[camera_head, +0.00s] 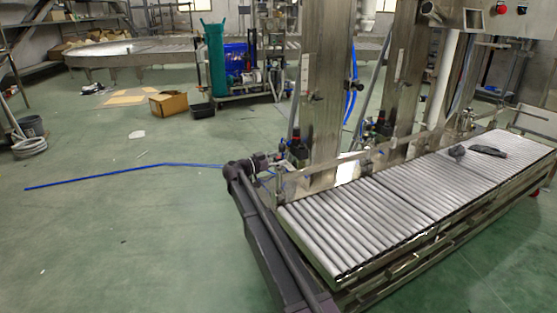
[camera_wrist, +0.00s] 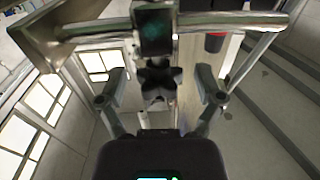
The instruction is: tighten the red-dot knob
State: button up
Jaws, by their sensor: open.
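My gripper (camera_wrist: 160,90) is open, with one finger on each side of a dark, lobed knob (camera_wrist: 158,76) in the wrist view. The knob appears between the fingertips with gaps at both sides; I cannot tell how far ahead of them it is. No red dot is clear on it. In the camera_head view my gripper (camera_head: 272,164) is beside the dark fittings (camera_head: 298,149) at the near end of the roller conveyor, where the knob is too small to make out.
The roller conveyor (camera_head: 400,200) runs to the right, with dark items (camera_head: 487,151) on it. Steel posts (camera_head: 322,95) rise behind the fittings. The wrist view shows a metal bar (camera_wrist: 235,20) and a red-and-black part (camera_wrist: 215,42) near the knob. Floor at left is mostly clear.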

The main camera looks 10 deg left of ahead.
jog(key=shift+a, duration=0.1)
jog(key=v, duration=1.1)
jog(key=shift+s+a, duration=0.25)
